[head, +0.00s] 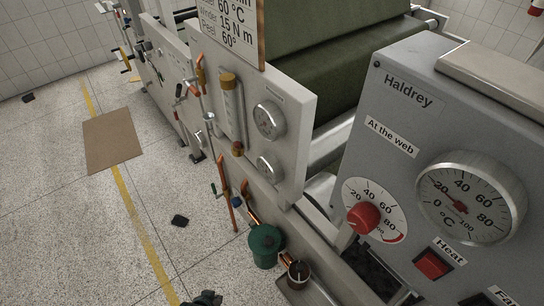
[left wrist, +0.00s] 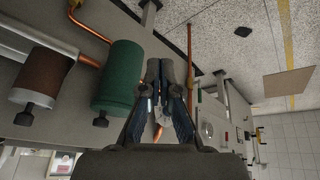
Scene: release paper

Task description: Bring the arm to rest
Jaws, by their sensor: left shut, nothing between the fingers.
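My left gripper (head: 205,298) shows only as a dark tip at the bottom edge of the head view, over the speckled floor. In the left wrist view the same gripper (left wrist: 165,66) has its two fingers together, with nothing seen held between the tips. A green cylinder (left wrist: 118,76) and a brown cylinder (left wrist: 43,78) on the machine's side appear to its left in that view, apart from the fingers. My right gripper is not in view.
A grey control box (head: 400,130) with a red knob (head: 363,217) and a round gauge (head: 468,200) stands at right. A panel with gauges (head: 268,120) and copper pipes is in the middle. Floor at left is mostly free, with a brown mat (head: 111,140).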

